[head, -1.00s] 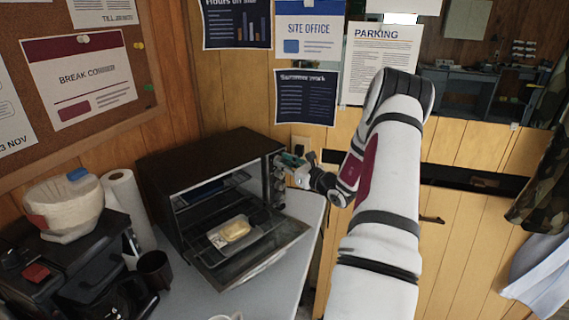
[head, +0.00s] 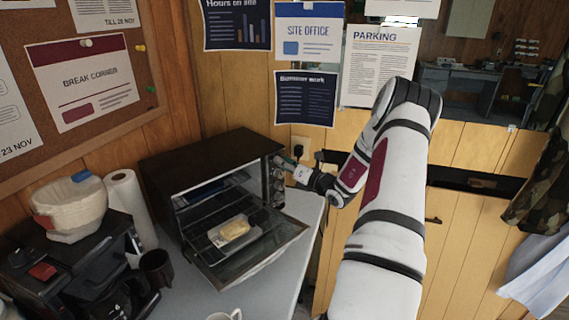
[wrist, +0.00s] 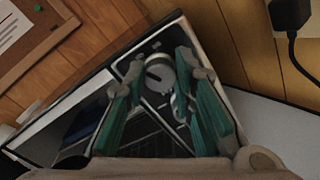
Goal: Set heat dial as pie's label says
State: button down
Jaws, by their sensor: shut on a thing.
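The toaster oven (head: 205,152) stands on the counter with its glass door (head: 255,258) folded down. The pie (head: 234,230) sits in a pale tray on the rack or open door; its label is too small to read. A column of dials runs down the oven's right front. My gripper (wrist: 163,85) is shut on a round silver dial (wrist: 160,70) near the top of that column, with a green finger on each side. In the head view my gripper (head: 287,162) reaches the panel from the right. The dial's markings cannot be read.
A coffee maker (head: 80,270) with filters, a paper towel roll (head: 128,205) and a dark mug (head: 157,269) stand left of the oven. A white mug (head: 226,315) is at the counter's front. A plug and cord (wrist: 292,18) hang on the wall nearby.

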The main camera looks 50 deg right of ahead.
dwell(0.4)
jog(key=c, duration=1.3)
grip_release()
jog(key=shift+c, duration=0.2)
jog(key=shift+s, duration=0.1)
jog(key=s+a, duration=0.1)
jog(key=s, duration=1)
jog(key=shift+s+a, duration=0.2)
jog(key=shift+s, duration=0.2)
